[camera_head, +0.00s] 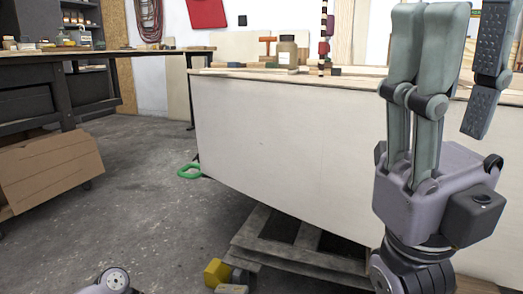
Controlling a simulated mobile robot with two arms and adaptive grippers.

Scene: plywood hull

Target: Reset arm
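My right gripper (458,62) stands upright at the right of the head view, in front of the white plywood hull. Two grey-green fingers rise on its left side and a dark ridged finger shows on its right. The fingers are spread apart and nothing is held between them. The top right of the gripper is partly cut by the picture edge. A small round grey joint of my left arm (115,279) shows at the bottom left. My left gripper does not show.
The white plywood hull (290,140) fills the middle and right, with a brown bottle (287,54) on top. A wooden pallet (272,252) lies beneath it. A green ring (189,171) and yellow block (217,272) lie on the floor.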

